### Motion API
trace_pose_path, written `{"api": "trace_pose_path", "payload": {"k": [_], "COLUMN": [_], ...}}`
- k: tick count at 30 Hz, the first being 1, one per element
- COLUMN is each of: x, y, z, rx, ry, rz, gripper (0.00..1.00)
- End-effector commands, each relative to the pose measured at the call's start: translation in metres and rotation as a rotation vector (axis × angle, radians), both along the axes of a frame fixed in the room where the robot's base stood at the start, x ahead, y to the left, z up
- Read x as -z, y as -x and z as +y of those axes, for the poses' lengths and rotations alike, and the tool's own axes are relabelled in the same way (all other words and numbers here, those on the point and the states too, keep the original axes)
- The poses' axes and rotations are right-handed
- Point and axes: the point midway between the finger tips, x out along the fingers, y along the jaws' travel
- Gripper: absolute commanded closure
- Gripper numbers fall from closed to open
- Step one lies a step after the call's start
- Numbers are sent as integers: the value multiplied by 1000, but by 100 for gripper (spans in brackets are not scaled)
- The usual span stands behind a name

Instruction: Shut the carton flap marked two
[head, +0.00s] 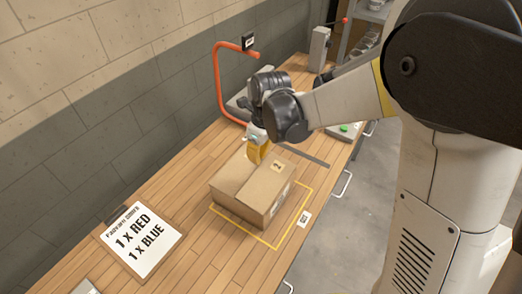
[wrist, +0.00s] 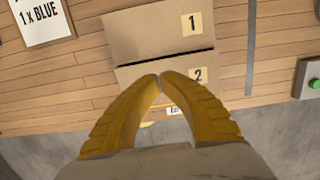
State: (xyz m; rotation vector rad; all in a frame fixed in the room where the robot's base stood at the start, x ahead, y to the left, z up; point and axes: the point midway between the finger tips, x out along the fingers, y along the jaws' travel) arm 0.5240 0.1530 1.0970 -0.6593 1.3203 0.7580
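The cardboard carton (head: 240,190) stands on the wooden bench inside a yellow outline, its top looking flat and covered. In the wrist view, the flap marked 1 (wrist: 150,35) is on the wall side, and the flap marked 2 (wrist: 140,70) is on the side nearer the bench's front edge. A dark seam runs between them. Both flaps look about level; any small tilt of flap two I cannot tell. My gripper (wrist: 160,77) has its yellow fingertips together, with nothing seen between them. The tips are over flap two in the wrist view and cover part of it; contact is unclear.
An order sheet reading 1 x RED, 1 x BLUE (head: 142,240) lies left of the carton. An orange curved tube (head: 217,80) stands behind my gripper. A device with a green button (wrist: 314,84) is to the right. Bare bench surrounds the carton.

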Motion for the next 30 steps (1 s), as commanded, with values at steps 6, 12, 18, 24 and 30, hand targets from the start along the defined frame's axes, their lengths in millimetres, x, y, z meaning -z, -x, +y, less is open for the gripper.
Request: {"api": "trace_pose_path", "payload": {"k": [6, 12, 18, 24, 30], "x": [48, 76, 86, 86, 89], "y": [-4, -7, -8, -8, -8], "z": [5, 8, 9, 9, 10], "rx": [0, 1, 1, 1, 1], "ry": [1, 1, 1, 1, 1], "rz": [1, 1, 1, 1, 1], "gripper": [100, 100, 100, 100, 100]}}
